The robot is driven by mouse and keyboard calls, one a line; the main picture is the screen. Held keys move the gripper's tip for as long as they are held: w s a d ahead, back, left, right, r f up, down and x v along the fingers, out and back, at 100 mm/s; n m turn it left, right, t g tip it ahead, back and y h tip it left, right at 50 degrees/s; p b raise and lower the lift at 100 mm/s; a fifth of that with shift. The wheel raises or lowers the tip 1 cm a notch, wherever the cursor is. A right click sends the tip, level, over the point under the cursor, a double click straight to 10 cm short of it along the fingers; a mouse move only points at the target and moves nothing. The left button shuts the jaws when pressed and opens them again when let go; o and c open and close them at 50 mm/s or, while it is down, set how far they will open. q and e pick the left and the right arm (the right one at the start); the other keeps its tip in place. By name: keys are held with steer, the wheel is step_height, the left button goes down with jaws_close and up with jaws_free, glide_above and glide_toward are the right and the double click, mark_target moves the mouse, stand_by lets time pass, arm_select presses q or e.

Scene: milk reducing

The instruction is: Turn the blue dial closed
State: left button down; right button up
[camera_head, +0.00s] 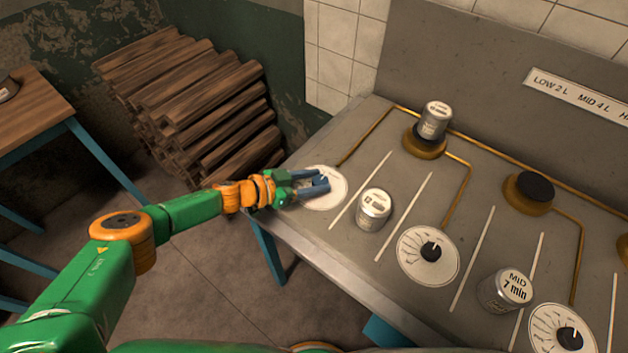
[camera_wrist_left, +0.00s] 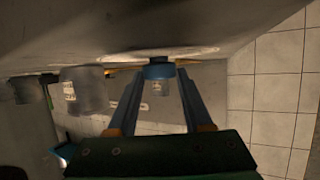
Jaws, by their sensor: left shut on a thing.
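The blue dial (camera_head: 321,181) sits on a round white plate (camera_head: 325,202) at the left end of the grey counter. It shows better in the left wrist view (camera_wrist_left: 158,71), between the fingertips. My left gripper (camera_head: 318,183) reaches in from the left, low over the plate. Its two fingers are closed on the dial's sides. The fingers hide part of the dial in the head view, and I cannot read where it points. My right gripper is not in view.
A metal can (camera_head: 374,210) stands just right of the plate. Another can (camera_head: 435,120) sits on a brass-ringed burner (camera_head: 425,146), and a third (camera_head: 506,290) stands further right. Black dials (camera_head: 432,251) and a bare burner (camera_head: 528,192) lie beyond. Stacked logs (camera_head: 190,100) are on the floor.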

arm_select(q)
steer(key=shift+c, duration=1.6)
jaws_free()
steer(key=shift+w, duration=0.1)
steer(key=p+v, duration=0.1)
steer(key=v, duration=0.5)
steer(key=shift+a+p, duration=0.15)
steer(key=shift+p, duration=0.15)
steer(key=shift+s+a+r, duration=0.15)
steer(key=shift+s+a, duration=0.1)
steer(key=shift+s, duration=0.05)
steer(key=shift+d, duration=0.1)
